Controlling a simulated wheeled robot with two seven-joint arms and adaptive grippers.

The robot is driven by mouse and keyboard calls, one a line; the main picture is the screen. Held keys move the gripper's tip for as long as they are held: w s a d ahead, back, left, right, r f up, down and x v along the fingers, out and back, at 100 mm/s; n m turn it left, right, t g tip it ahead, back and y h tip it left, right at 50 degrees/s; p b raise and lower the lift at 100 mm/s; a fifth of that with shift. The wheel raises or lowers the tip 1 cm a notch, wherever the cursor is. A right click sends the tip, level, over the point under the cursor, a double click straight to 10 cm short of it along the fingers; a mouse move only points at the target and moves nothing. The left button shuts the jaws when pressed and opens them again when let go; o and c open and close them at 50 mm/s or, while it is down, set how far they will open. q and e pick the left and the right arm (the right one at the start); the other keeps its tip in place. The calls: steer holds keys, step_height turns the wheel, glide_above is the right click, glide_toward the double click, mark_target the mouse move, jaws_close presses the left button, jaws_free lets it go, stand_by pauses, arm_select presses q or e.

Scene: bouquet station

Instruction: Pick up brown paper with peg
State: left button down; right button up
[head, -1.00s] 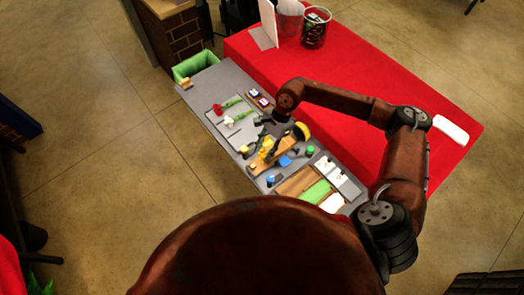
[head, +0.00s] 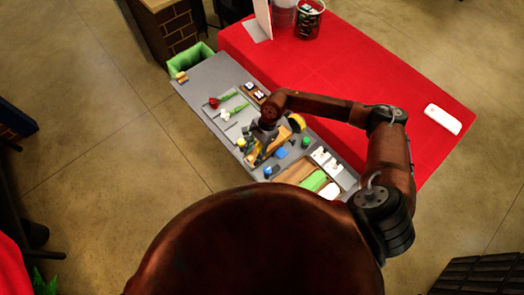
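A flat brown piece (head: 297,172), which looks like the brown paper, lies on the right part of the grey worktop beside a green piece (head: 314,181). A tan-orange piece (head: 280,139) lies partly hidden under my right gripper (head: 255,157). I cannot tell which of these is the paper with the peg, and no peg shows clearly. My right gripper points down low over the middle of the worktop, close to the tan-orange piece. Its fingers are dark and small, so whether they are open or holding something is unclear. My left gripper is not in view.
The grey worktop (head: 205,80) holds a red flower (head: 214,102), a white flower (head: 225,114), a blue item (head: 281,153), a green item (head: 305,142) and white cards (head: 320,155). A green bin (head: 190,57) stands at its far end. A red-covered table (head: 350,75) adjoins it.

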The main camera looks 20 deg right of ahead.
jaws_close()
stand_by(0.4)
steer(key=shift+r, duration=0.1)
